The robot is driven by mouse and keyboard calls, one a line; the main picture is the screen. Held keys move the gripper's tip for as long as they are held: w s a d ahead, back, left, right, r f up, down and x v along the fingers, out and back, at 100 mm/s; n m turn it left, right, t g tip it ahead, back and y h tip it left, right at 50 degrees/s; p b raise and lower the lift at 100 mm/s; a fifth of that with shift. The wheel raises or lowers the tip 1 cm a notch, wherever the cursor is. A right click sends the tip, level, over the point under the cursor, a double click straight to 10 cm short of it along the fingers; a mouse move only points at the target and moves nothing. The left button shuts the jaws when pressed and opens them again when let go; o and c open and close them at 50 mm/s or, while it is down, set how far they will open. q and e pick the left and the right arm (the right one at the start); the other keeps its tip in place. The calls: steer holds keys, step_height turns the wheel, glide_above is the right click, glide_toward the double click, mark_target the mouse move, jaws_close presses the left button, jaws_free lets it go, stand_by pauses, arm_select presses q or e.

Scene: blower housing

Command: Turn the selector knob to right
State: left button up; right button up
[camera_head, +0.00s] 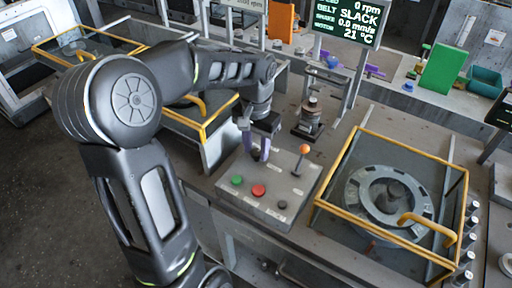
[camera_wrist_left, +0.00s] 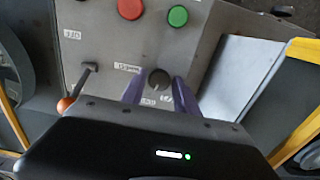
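The selector knob (camera_wrist_left: 158,79) is a small dark round knob on the grey control panel (camera_head: 236,203). In the left wrist view it sits between the two purple fingers of my left gripper (camera_wrist_left: 158,88), with a small gap seeming to show on each side. Which way the knob points is too small to tell. In the head view my left gripper (camera_head: 260,154) reaches down to the panel's back part, and its fingers mostly hide the knob. My right gripper is not in view.
The panel also carries a green button (camera_head: 237,180), a red button (camera_head: 258,190) and an orange-tipped lever (camera_head: 304,150) close by. A yellow-framed guard (camera_head: 330,208) over a round housing (camera_head: 377,190) stands at right. A display (camera_head: 347,20) reads belt slack, 0 rpm.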

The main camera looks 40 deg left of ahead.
mark_target(256, 153)
arm_select(q)
steer(key=shift+o, duration=1.4)
step_height(256, 153, up, 8)
steer(key=shift+f+b, duration=0.15)
steer(key=shift+b, duration=0.25)
